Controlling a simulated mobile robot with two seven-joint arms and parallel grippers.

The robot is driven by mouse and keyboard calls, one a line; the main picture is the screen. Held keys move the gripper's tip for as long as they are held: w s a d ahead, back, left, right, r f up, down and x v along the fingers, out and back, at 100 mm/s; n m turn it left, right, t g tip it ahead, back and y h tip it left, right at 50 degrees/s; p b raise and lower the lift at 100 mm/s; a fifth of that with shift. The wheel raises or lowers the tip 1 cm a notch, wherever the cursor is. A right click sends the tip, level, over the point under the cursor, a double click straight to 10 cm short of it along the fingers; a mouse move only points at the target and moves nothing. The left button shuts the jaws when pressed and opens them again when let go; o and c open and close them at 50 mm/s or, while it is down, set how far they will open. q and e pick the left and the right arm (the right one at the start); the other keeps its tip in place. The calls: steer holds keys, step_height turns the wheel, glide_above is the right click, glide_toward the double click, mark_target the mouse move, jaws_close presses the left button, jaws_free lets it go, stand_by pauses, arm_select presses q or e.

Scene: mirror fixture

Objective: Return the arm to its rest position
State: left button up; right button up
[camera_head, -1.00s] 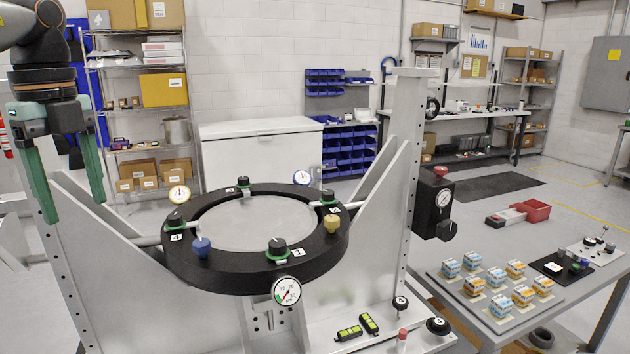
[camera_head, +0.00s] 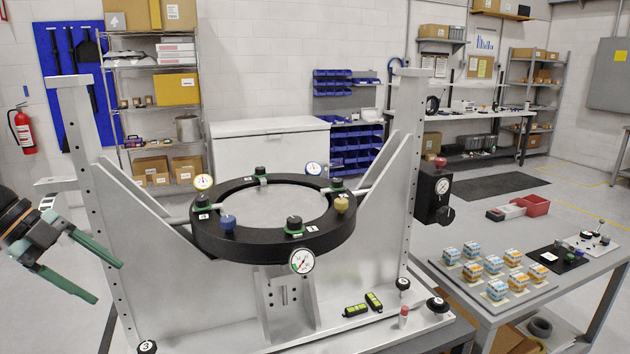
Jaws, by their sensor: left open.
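My left gripper (camera_head: 109,281) is at the lower left, tilted down to the right. Its two green fingers are spread with nothing between them. It hangs left of the grey mirror fixture (camera_head: 262,330) and appears apart from it. The fixture carries a black ring (camera_head: 273,246) with several knobs and white dial gauges. My right gripper is not in view.
The fixture's left upright (camera_head: 82,130) stands close to my left gripper. Open floor lies at the far left, near a fire extinguisher (camera_head: 22,132).

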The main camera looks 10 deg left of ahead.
arm_select(q)
steer(key=s+d+f+n+t, duration=0.1)
steer(key=s+f+n+t, duration=0.15)
steer(key=f, duration=0.75)
steer(key=s+d+f+n+t+y, duration=0.1)
steer(key=f+n+t, duration=0.3)
steer(key=f, duration=0.5)
steer(key=s+d+f+n+t, duration=0.1)
steer(key=s+f+n+t, duration=0.2)
steer(key=f, duration=0.7)
steer(key=s+d+f+n+g+y, duration=0.1)
steer(key=s+d+f+n, duration=0.2)
steer(key=d, duration=0.4)
steer(key=s+d+f+n+g+y, duration=0.1)
steer(key=s+d+f+n, duration=0.2)
steer(key=d+f, duration=0.3)
steer(key=s+d+f+n+g+y, duration=0.1)
steer(key=s+d+f+n+g, duration=0.1)
steer(key=d, duration=0.7)
steer(key=s+f+n, duration=0.1)
steer(key=s+f, duration=0.1)
steer(key=s, duration=0.1)
steer(key=shift+d+f, duration=0.15)
steer(key=shift+d, duration=0.25)
